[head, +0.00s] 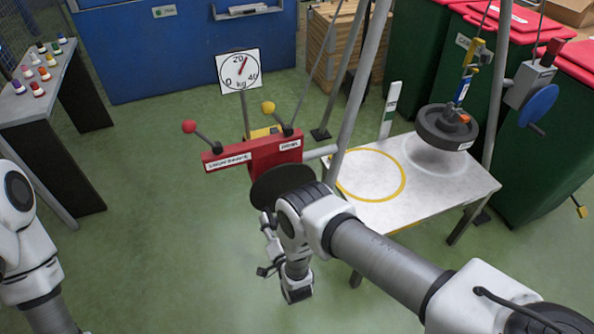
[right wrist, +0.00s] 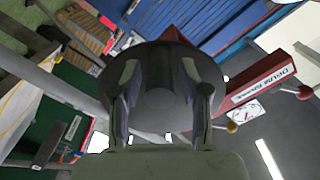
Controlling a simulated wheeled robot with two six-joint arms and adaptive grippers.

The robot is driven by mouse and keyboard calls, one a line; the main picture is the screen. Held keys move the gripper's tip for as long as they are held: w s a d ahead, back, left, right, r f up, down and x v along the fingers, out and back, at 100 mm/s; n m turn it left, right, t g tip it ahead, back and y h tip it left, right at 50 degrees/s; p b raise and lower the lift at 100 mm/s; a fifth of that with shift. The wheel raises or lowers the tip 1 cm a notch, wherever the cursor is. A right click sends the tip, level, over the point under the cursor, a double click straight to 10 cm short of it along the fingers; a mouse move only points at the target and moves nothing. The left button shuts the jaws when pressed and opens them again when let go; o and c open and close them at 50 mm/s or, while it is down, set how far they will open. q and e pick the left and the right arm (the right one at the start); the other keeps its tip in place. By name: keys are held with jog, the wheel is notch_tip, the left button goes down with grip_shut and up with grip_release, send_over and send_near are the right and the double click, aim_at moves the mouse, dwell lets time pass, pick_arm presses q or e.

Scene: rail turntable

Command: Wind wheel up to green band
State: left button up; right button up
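A dark round wheel (head: 440,128) hangs from a yellow and blue hook over the white table (head: 440,205). It appears to be above the tabletop, right of a yellow ring. A white post with a green band (head: 390,114) stands behind the table. A winch with a blue handwheel (head: 538,105) is at the upper right. My right gripper (right wrist: 160,78) shows in the right wrist view with its fingers spread apart, a dark disc (right wrist: 165,90) showing between and behind them. Contact is unclear. In the head view my wrist hides much of this disc (head: 283,183). My left gripper is out of frame.
A red box (head: 255,153) with red and yellow ball levers stands behind my right wrist. A dial (head: 238,70) rises behind it. Poles (head: 360,85) frame the table. A side bench (head: 40,100) stands left. Open green floor lies between.

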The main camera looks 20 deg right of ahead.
aim_at(259, 206)
grip_shut()
jog(key=shift+w+a+r+m+p, duration=0.1)
jog(key=shift+a+r+m+p, duration=0.15)
jog(key=shift+r+m+p, duration=0.3)
jog(key=shift+w+a+r+m+p, duration=0.1)
jog(key=shift+a+r+m+p, duration=0.25)
jog(key=shift+m, duration=0.3)
jog(key=shift+a+r+m+p, duration=0.3)
jog(key=shift+m+p, duration=0.05)
jog(key=shift+m, duration=0.25)
jog(key=shift+r, duration=0.2)
jog(key=shift+o, duration=1.6)
grip_release()
jog(key=o, duration=0.4)
jog(key=shift+s+a, duration=0.1)
jog(key=shift+c, duration=0.2)
jog(key=shift+f, duration=0.1)
